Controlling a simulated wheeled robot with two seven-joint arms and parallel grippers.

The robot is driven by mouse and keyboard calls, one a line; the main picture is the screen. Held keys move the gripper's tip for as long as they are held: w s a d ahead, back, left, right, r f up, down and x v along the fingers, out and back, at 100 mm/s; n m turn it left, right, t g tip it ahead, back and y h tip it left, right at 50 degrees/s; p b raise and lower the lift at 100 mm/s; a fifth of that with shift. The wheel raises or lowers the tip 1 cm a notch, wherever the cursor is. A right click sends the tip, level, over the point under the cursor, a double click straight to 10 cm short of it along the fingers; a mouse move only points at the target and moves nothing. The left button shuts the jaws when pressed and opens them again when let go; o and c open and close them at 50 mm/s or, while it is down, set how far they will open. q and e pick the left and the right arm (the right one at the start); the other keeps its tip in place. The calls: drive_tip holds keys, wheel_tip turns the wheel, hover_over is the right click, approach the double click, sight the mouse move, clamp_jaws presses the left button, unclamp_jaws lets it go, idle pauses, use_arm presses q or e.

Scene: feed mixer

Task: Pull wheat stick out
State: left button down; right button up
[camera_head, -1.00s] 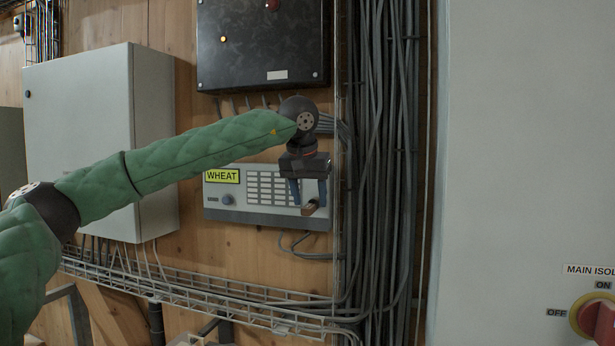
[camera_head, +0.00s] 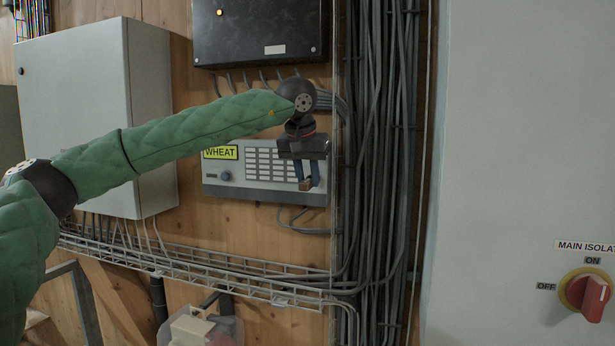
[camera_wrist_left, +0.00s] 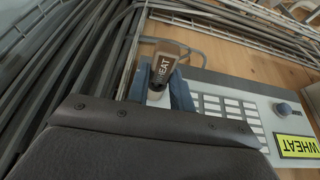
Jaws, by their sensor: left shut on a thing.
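The wheat stick (camera_wrist_left: 163,68) is a small brown piece marked WHEAT. In the left wrist view it sits between the blue fingers of my left gripper (camera_wrist_left: 160,95). In the head view, my left gripper (camera_head: 308,178) points down in front of the right end of the grey WHEAT panel (camera_head: 245,193), shut on the stick (camera_head: 305,185). The stick's lower end shows just below the fingertips. The gripper hides part of the panel's right side, and I cannot tell whether the stick still touches the panel. My right gripper is not in view.
A bundle of grey cables (camera_head: 375,150) runs vertically just right of the gripper. A black box (camera_head: 260,30) is above, a grey cabinet (camera_head: 75,120) left, and a wire cable tray (camera_head: 200,268) below. A red main isolator switch (camera_head: 588,293) is at the right.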

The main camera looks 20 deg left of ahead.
use_arm(q)
drive_tip(key=shift+s, duration=0.35)
drive_tip(key=shift+s+b, duration=0.3)
drive_tip(key=shift+b, duration=0.05)
drive_tip(key=shift+s+f, duration=0.1)
drive_tip(key=shift+s, duration=0.15)
drive_tip(key=shift+s, duration=0.15)
drive_tip(key=shift+s+b, duration=0.4)
drive_tip(key=shift+b, duration=0.05)
drive_tip(key=shift+s+a+f+b, duration=0.15)
drive_tip(key=shift+s+b, duration=0.7)
drive_tip(key=shift+s, duration=1.2)
